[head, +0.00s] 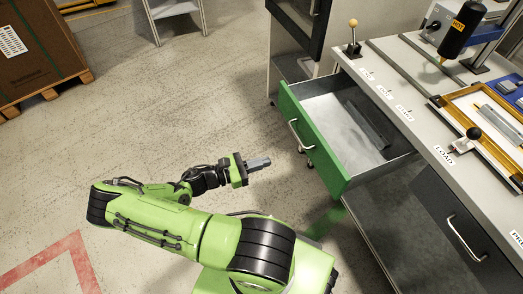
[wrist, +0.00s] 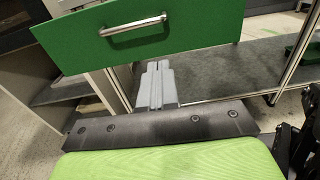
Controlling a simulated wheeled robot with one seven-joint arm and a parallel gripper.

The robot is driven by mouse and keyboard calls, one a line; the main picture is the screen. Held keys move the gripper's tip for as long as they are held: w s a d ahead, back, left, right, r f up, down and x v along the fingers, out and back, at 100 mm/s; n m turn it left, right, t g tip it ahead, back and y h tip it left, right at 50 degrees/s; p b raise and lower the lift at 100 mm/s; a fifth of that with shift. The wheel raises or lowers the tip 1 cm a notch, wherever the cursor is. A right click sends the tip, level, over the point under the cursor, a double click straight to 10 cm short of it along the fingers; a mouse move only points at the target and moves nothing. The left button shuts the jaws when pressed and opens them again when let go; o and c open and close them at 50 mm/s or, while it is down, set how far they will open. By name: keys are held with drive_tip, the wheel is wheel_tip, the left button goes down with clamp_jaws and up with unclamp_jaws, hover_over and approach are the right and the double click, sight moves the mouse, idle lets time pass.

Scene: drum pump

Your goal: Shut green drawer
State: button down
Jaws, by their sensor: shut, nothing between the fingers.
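The green drawer (head: 312,140) stands pulled out from the workbench in the head view. Its grey inside is exposed and holds a dark grey bar-shaped item (head: 367,125). Its silver handle (head: 300,136) is on the green front; the front (wrist: 190,18) and handle (wrist: 133,25) also show at the top of the wrist view. My gripper (head: 259,163) is shut and empty, to the left of the drawer front and apart from it in the head view. Its closed fingers (wrist: 157,85) point toward the drawer front in the wrist view, appearing just below the handle.
The workbench top (head: 405,95) carries a black-and-orange hot tool (head: 465,30), a framed tray (head: 485,115) and ball-topped levers. A dark drawer (head: 455,215) is closed at right. A large box on a pallet (head: 35,50) stands at upper left. Floor left of the drawer is clear.

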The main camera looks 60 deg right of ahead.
drive_tip(key=b+x, duration=0.2)
drive_tip(key=x, duration=1.2)
drive_tip(key=shift+w+d+r+n+h+b, duration=0.2)
drive_tip(key=shift+w+n+h+b, duration=0.1)
drive_tip(key=shift+h+b, duration=0.1)
drive_tip(key=shift+d, duration=0.1)
